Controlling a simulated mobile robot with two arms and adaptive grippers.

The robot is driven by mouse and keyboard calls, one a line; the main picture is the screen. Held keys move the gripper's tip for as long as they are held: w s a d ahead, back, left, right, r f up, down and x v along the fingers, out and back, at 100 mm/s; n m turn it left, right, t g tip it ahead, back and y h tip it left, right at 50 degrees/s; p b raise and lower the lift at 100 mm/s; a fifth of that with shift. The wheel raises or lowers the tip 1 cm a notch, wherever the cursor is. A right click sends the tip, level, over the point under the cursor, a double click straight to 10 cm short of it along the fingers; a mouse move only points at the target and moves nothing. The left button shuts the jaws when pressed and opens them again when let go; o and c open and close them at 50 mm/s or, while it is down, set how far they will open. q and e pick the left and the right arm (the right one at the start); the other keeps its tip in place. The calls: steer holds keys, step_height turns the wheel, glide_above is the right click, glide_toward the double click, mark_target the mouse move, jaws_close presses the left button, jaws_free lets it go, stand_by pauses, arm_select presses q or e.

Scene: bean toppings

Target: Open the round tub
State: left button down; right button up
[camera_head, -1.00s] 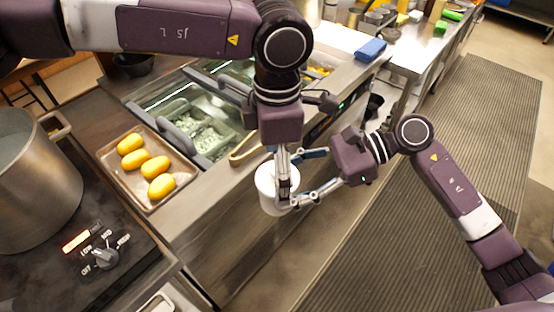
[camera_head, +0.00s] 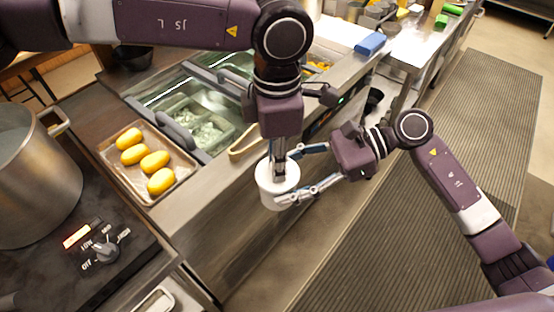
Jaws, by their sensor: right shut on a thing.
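The round white tub (camera_head: 267,197) is held in the air in front of the counter edge, its pale top facing up toward me. My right gripper (camera_head: 289,178) reaches in from the right and is shut on the tub, one finger on its far side and one on its near side. My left gripper (camera_head: 279,176) points straight down from above, with its fingertips at the top of the tub. Its fingers overlap in this view, so I cannot tell whether they are open or grip the lid.
A metal tray (camera_head: 148,198) with several yellow oblong items lies on the counter at left. A large pot (camera_head: 35,185) stands on the stove. Topping bins (camera_head: 200,125) and tan tongs (camera_head: 244,148) lie behind the tub. The floor mat (camera_head: 465,130) on the right is clear.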

arm_select(q)
steer(key=shift+a+f, duration=0.15)
steer(key=shift+f, duration=0.1)
arm_select(e)
steer(key=shift+a+r, duration=0.1)
steer(key=shift+r, duration=0.4)
arm_select(q)
steer(key=shift+r, duration=0.6)
arm_select(e)
steer(key=shift+f, duration=0.2)
steer(key=shift+f, duration=0.1)
arm_select(q)
steer(key=shift+r, duration=0.2)
steer(key=shift+r, duration=0.95)
